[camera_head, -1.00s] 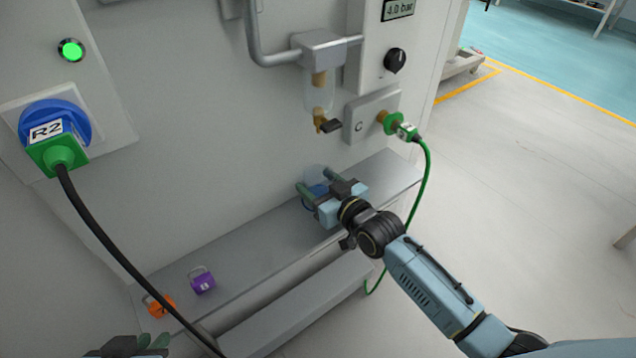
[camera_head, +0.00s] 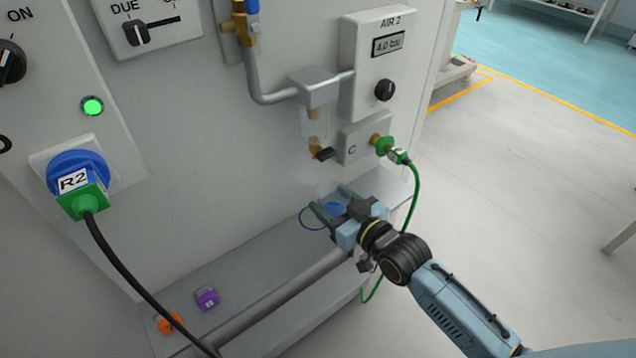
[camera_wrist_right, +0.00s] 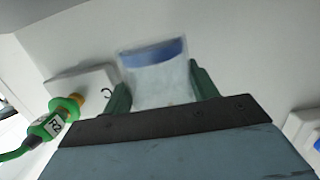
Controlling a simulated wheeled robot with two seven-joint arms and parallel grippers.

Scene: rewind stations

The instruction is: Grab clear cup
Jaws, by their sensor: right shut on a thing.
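The clear cup (camera_wrist_right: 160,82) with a blue band shows between the green fingers in the right wrist view. My right gripper (camera_head: 332,202) is shut on it, with one finger on each side. In the head view the cup is mostly hidden by the gripper; a patch of its blue (camera_head: 334,208) shows between the fingers. The cup seems to be held above the grey ledge (camera_head: 262,262), near a blue ring outline on it. My left gripper is out of view.
A clear filter bowl (camera_head: 313,127) with a brass drain hangs above the gripper. A green plug (camera_head: 393,152) with a green hose is to its right. A purple padlock (camera_head: 207,298) and an orange padlock (camera_head: 168,322) sit on the ledge at lower left.

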